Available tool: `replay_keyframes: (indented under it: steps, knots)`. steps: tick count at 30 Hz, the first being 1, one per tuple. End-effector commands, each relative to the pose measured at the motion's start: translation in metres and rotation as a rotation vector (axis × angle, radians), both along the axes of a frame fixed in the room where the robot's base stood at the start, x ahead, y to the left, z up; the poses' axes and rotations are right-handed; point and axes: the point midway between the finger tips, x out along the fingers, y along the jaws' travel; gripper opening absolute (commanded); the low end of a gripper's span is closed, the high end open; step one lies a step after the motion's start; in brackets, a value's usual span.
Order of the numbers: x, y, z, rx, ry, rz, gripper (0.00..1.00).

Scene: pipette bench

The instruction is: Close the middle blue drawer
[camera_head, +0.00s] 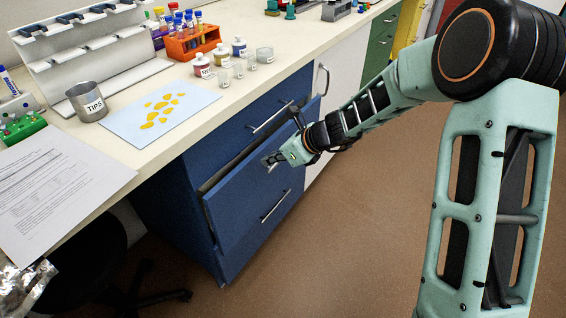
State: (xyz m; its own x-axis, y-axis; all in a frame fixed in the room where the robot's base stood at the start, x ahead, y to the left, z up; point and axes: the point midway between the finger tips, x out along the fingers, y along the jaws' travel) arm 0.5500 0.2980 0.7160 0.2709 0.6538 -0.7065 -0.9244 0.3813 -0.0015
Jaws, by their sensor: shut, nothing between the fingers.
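The middle blue drawer (235,189) stands partly open in the blue cabinet under the bench. A dark gap shows along its top edge, and its front juts out past the cabinet. My gripper (268,161) is shut and empty at the upper part of this drawer front, and it hides part of the front. I cannot tell whether the fingertips touch the front. A metal handle (276,206) shows lower down, below my gripper.
The top blue drawer (232,132) looks shut. A white cabinet door (340,85) is to the right. The bench top holds a tips cup (87,101), a blue sheet (125,128), an orange tube rack (194,43) and small jars. The brown floor (350,235) in front is clear.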

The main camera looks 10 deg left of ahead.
Motion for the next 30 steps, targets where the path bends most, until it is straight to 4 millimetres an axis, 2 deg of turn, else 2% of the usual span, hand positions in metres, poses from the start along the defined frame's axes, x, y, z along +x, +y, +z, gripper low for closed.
replay_keyframes:
  steps: [6, 17, 25, 30]
  knots:
    - [0.006, 0.014, 0.000, -0.001, 0.001, -0.001, 0.00]
    - [0.006, 0.015, 0.000, 0.000, 0.002, -0.001, 0.00]
    - [0.019, 0.049, 0.004, 0.001, 0.003, 0.001, 0.00]
    - [0.025, 0.061, 0.002, -0.001, 0.001, -0.001, 0.00]
